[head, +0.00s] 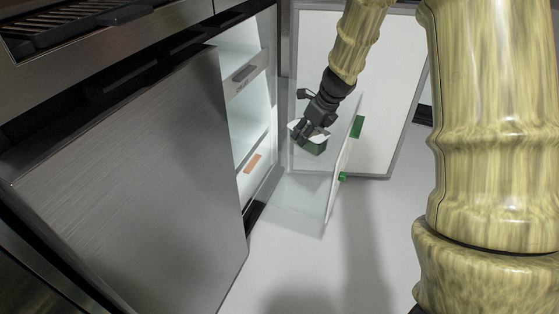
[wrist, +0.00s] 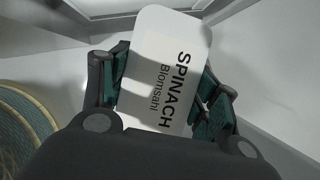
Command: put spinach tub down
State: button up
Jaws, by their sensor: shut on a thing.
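The spinach tub shows in the wrist view (wrist: 163,62) with a white lid lettered "SPINACH Blomsahl".
A steel door (head: 130,190) stands open at the left. Lit white shelves (head: 250,125) stand behind it. A pale panel with a grey frame (head: 385,90) stands at the back. A clear panel with green clips (head: 343,165) stands right of the tub. The pale floor (head: 300,275) in front is clear.

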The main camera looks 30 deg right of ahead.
aim_at(319, 135)
jog(key=shift+f+b, duration=3.1)
jog(key=shift+f, duration=1.7)
jog(key=shift+f, duration=0.1)
jog(key=o, duration=1.1)
jog(key=p+v, duration=0.6)
jog(key=v, duration=0.4)
jog(key=shift+r, duration=0.25)
jog(key=shift+p+v, duration=0.35)
jog(key=shift+v, duration=0.55)
jog(key=shift+f, duration=0.1)
